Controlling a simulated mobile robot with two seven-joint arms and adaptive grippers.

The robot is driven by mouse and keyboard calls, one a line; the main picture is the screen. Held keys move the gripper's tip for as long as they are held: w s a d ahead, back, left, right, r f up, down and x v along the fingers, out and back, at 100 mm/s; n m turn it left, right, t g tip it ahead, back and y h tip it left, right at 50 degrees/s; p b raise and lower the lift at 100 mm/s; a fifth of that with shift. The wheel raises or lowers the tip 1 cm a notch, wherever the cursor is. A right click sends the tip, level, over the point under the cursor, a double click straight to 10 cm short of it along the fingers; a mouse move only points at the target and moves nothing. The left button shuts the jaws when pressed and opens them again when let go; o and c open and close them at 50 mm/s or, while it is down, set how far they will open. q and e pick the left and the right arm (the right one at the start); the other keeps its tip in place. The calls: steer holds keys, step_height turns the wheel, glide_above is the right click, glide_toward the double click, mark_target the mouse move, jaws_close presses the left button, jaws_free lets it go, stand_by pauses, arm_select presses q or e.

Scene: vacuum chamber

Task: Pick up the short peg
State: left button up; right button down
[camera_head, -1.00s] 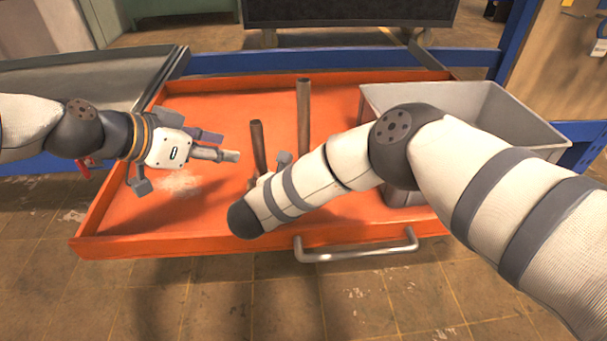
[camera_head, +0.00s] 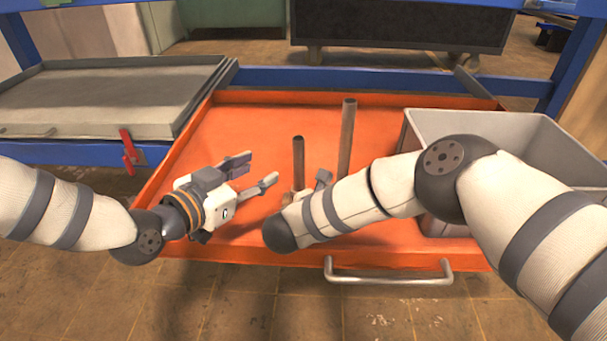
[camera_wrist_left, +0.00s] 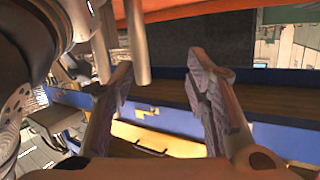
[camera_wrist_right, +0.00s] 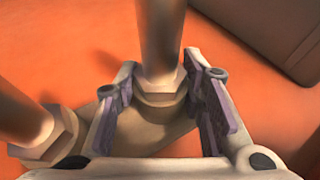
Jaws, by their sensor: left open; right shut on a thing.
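A short brown peg (camera_head: 299,163) stands upright on the orange tray (camera_head: 225,125), left of a taller brown peg (camera_head: 347,140). My left gripper (camera_head: 264,170) is open and empty, left of the short peg, its fingers pointing towards the pegs. My right gripper is mostly hidden behind my right forearm in the head view. Another peg (camera_wrist_right: 28,122) stands to the left there. I cannot tell which of the two is held.
A grey bin (camera_head: 548,122) stands at the right of the tray. A metal handle (camera_head: 388,277) sticks out from the tray's front edge. A grey flat surface (camera_head: 110,90) lies at the left behind a blue rail. The tray's back left is clear.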

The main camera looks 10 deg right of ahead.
mark_target(295, 149)
arm_select(q)
steer(key=w+d+h, duration=0.1)
steer(key=d, duration=0.2)
steer(key=w+d, duration=0.2)
steer(key=d, duration=0.1)
steer(key=w+d+h, duration=0.1)
steer(key=w+d, duration=0.1)
steer(key=d, duration=0.1)
steer(key=shift+w+d+r+h, duration=0.15)
steer(key=shift+r+h, duration=0.15)
steer(key=shift+r, duration=0.1)
jaws_close()
